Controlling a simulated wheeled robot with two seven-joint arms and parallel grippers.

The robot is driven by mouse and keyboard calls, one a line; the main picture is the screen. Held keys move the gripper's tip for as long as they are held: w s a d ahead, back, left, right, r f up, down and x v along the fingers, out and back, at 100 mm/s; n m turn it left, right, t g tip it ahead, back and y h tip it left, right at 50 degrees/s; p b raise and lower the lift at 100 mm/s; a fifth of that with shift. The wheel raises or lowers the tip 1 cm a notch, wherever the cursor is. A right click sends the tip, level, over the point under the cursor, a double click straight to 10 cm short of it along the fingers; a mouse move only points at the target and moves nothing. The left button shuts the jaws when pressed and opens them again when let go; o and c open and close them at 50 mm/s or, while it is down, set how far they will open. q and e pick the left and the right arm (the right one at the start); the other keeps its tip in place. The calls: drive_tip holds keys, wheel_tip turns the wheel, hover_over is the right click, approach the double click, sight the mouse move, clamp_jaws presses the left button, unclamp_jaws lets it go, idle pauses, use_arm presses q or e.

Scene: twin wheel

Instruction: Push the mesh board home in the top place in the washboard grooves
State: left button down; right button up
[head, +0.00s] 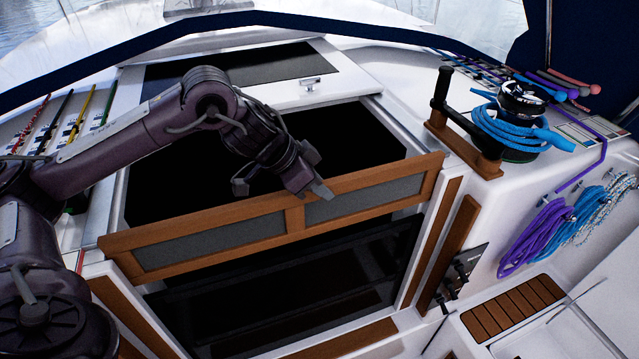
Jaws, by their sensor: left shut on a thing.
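The mesh board (295,219) is a long wooden frame with two grey mesh panels and a wooden bar between them. It spans the dark companionway opening, its left end over the left jamb and its right end by the right jamb. Whether its ends sit in the washboard grooves cannot be told. My left gripper (308,186) is at the middle of the board's top edge, shut on it, with a fingertip showing in front. The grooves themselves are hard to make out. My right gripper is not in view.
Below the board the opening is dark, with faint horizontal edges. The sliding hatch (235,68) lies behind. A winch (515,125) with blue rope and a black handle (441,95) stand at the right. Coiled ropes (540,232) hang on the right wall.

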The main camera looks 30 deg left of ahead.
sight(320, 206)
use_arm(q)
drive_tip(key=shift+f+b, duration=1.75)
drive_tip(key=shift+f, duration=0.95)
drive_tip(key=c, duration=1.3)
unclamp_jaws()
drive_tip(key=shift+s+f, duration=0.1)
drive_tip(key=b+v, duration=0.1)
drive_tip(key=v, duration=0.7)
